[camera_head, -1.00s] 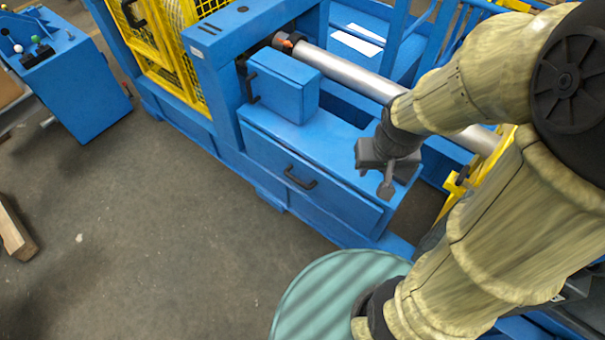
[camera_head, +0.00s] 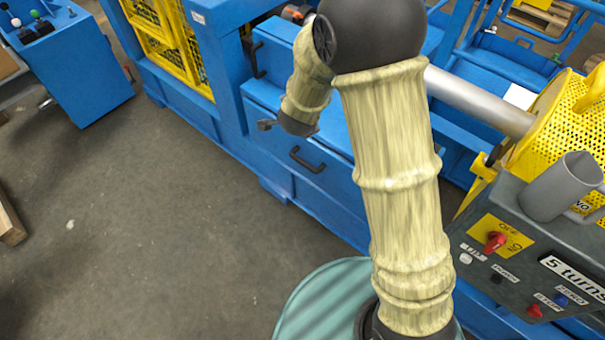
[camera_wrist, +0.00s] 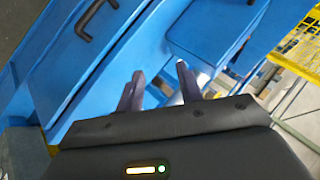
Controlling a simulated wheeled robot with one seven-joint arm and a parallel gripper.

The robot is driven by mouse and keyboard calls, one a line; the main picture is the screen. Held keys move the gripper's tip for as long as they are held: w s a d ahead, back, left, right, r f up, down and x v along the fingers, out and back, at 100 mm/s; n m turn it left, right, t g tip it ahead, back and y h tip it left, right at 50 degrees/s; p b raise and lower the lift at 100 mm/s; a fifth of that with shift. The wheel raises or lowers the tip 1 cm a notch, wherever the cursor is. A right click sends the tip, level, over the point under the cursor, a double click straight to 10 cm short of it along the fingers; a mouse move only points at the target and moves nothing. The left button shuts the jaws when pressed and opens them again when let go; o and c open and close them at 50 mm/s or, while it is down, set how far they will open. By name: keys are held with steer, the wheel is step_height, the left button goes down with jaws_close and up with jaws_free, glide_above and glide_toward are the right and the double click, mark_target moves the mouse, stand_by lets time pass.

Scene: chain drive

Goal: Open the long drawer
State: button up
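The long drawer (camera_head: 325,188) is a blue front low on the blue machine, with a dark bar handle (camera_head: 307,160). It looks shut. My arm hides part of its upper edge and right side. In the wrist view the drawer front (camera_wrist: 75,65) lies at the left, with its handle (camera_wrist: 96,18) at the upper left. My gripper (camera_wrist: 160,88) is open and empty, its two fingers apart. The handle is ahead and left of the fingers, not between them. In the head view the gripper (camera_head: 270,125) shows only partly, above and left of the handle.
A smaller blue box (camera_head: 272,55) with its own dark handle (camera_head: 257,60) stands above the drawer. A grey control panel (camera_head: 515,255) with a grey mug (camera_head: 562,186) is at the right. The floor (camera_head: 170,220) before the drawer is clear.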

steer(key=w+a+f+m+t+h+b, duration=0.15)
steer(key=a+f+m+b, duration=0.3)
steer(key=f, duration=0.45)
steer(key=m+t+h+b, duration=0.2)
steer(key=m+h+b, duration=0.6)
steer(key=m+b, duration=0.15)
glide_toward(301, 164)
steer(key=v, duration=0.7)
steer(key=shift+w+r+g, duration=0.1)
steer(key=shift+w+g, duration=0.15)
steer(key=shift+w, duration=0.15)
steer(key=b+x, duration=0.3)
steer(key=x, duration=1.4)
steer(key=shift+w+d, duration=0.15)
steer(key=shift+d, duration=0.1)
steer(key=shift+a, duration=0.15)
jaws_close()
